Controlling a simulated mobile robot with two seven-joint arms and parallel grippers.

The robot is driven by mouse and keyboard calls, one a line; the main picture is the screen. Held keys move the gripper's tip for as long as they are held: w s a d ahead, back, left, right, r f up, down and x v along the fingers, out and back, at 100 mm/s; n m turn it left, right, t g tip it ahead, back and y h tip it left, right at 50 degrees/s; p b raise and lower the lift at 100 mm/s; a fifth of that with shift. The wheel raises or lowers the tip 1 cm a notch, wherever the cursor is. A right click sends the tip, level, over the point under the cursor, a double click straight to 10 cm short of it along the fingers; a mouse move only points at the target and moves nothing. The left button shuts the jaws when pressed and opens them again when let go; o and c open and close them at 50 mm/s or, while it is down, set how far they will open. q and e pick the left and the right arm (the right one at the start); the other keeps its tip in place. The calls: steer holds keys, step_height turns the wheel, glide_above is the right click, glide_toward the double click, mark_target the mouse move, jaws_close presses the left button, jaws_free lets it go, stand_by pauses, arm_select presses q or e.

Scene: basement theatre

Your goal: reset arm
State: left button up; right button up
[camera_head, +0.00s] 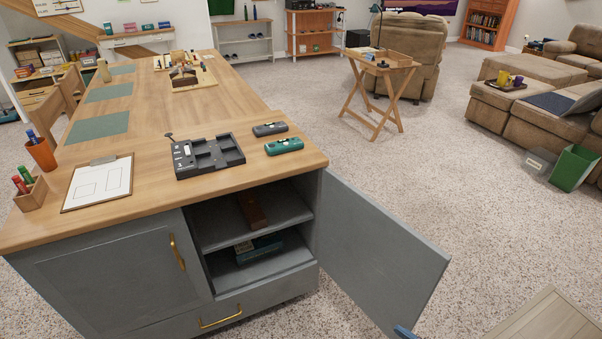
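No arm of mine is plainly in the camera_head view. A small blue tip (405,332) shows at the bottom edge, by the lower corner of the open cabinet door (375,255). It looks like the end of my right gripper, but too little shows to tell whether it is open or shut. My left gripper is out of view. The grey cabinet door stands swung out to the right. Inside the cabinet, a brown box (252,212) lies on the upper shelf and a teal box (260,248) lies below.
The wooden countertop (140,150) holds a clipboard (98,184), a dark grey tray (208,156), and a green device (284,146). The open door juts into the floor space. A pale wooden surface (550,318) is at bottom right. Carpet (455,200) beyond the door is clear.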

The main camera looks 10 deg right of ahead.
steer(key=s+r+m+g+h+p, duration=0.3)
steer(key=s+r+m+h+p, duration=0.3)
steer(key=s, duration=0.4)
steer(key=m+h, duration=0.1)
steer(key=h, duration=0.1)
steer(key=shift+s+r+m+g+h, duration=0.3)
steer(key=shift+s+r+m+h, duration=0.1)
steer(key=shift+d, duration=0.1)
steer(key=c, duration=0.3)
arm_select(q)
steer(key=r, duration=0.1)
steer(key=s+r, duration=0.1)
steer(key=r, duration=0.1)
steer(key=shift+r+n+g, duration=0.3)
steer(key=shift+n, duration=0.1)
arm_select(e)
steer(key=shift+w+d, duration=0.1)
steer(key=shift+w, duration=0.05)
steer(key=shift+c, duration=0.2)
